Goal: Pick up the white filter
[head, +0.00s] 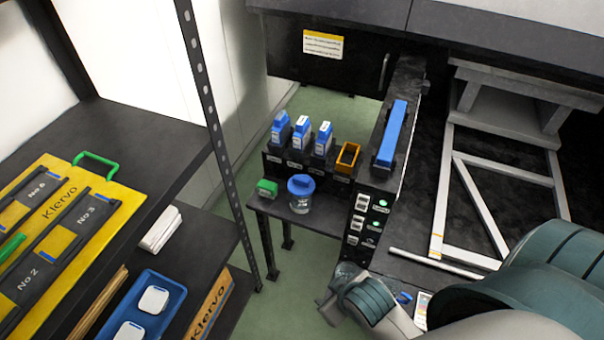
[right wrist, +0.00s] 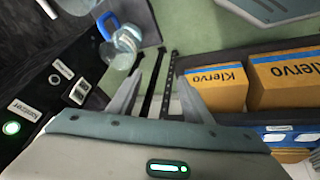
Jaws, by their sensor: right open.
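Two white rounded-square pieces, which look like the filters, lie in a blue tray (head: 178,283) on the lower shelf at the bottom left of the head view. One white filter (head: 154,300) is nearer the tray's far end; the other white filter (head: 130,333) is cut by the picture's lower edge. In the right wrist view the tray shows only partly at the lower right edge. My right gripper (head: 329,304) is right of the tray and apart from it, over the floor area. Its fingers (right wrist: 160,92) are spread with nothing between them. My left gripper is not in view.
A clear jar with a blue lid (head: 301,185) and a green block (head: 267,188) stand on the black bench. Blue ink bottles (head: 301,133) stand behind. A perforated post (head: 222,150) rises beside the shelf. Orange Klervo boxes (right wrist: 218,90) sit near the tray.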

